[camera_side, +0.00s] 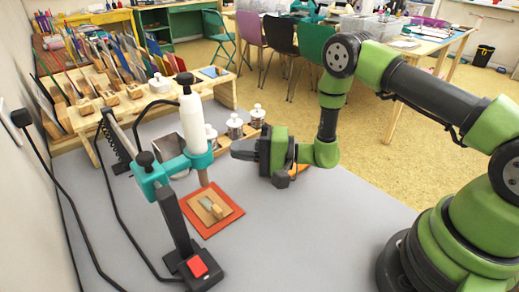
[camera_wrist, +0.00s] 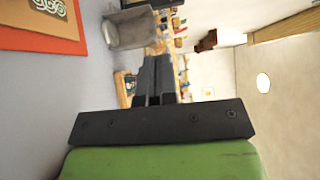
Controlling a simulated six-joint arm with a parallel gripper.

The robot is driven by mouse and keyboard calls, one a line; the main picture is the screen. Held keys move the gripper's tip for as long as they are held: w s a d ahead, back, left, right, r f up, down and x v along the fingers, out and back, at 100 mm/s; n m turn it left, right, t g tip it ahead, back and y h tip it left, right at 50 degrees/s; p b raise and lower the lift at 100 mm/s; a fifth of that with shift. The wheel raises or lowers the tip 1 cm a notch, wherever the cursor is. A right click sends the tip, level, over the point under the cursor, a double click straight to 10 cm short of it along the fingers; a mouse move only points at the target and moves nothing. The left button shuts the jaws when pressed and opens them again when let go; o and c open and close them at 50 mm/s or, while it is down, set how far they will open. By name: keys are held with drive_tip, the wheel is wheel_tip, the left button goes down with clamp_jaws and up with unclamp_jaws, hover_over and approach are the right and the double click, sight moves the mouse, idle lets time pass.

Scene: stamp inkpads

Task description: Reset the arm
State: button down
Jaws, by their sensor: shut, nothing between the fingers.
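My green and black arm reaches in from the right in the side view. My gripper (camera_side: 240,150) points left and is held above the grey table. In the wrist view my gripper (camera_wrist: 154,62) shows its two dark fingers close together with nothing between them. A corner of the mat (camera_wrist: 85,42) shows at the upper left of the wrist view. My gripper is clear of it.
A teal-clamped stand with a white tool (camera_side: 192,120) and a red switch (camera_side: 197,266) stands left of the gripper. A wooden rack (camera_side: 222,90) with stamps and white-lidded jars (camera_side: 234,127) lies behind. The table's front middle (camera_side: 300,240) is clear.

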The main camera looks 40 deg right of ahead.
drive_tip(key=s+a+r+n+g+y, duration=0.35)
drive_tip(key=s+r+n+g, duration=0.35)
drive_tip(key=s+r+g, duration=0.7)
drive_tip(key=s+d+r+m+t+h, duration=0.1)
drive_tip(key=s+d+r+t+h, duration=0.7)
drive_tip(key=h, duration=0.5)
drive_tip(key=s+d, duration=0.1)
drive_tip(key=s, duration=0.1)
drive_tip(key=shift+s+d+r+m+h, duration=0.25)
drive_tip(key=shift+s+m+h, duration=0.05)
drive_tip(key=shift+s+h, duration=0.05)
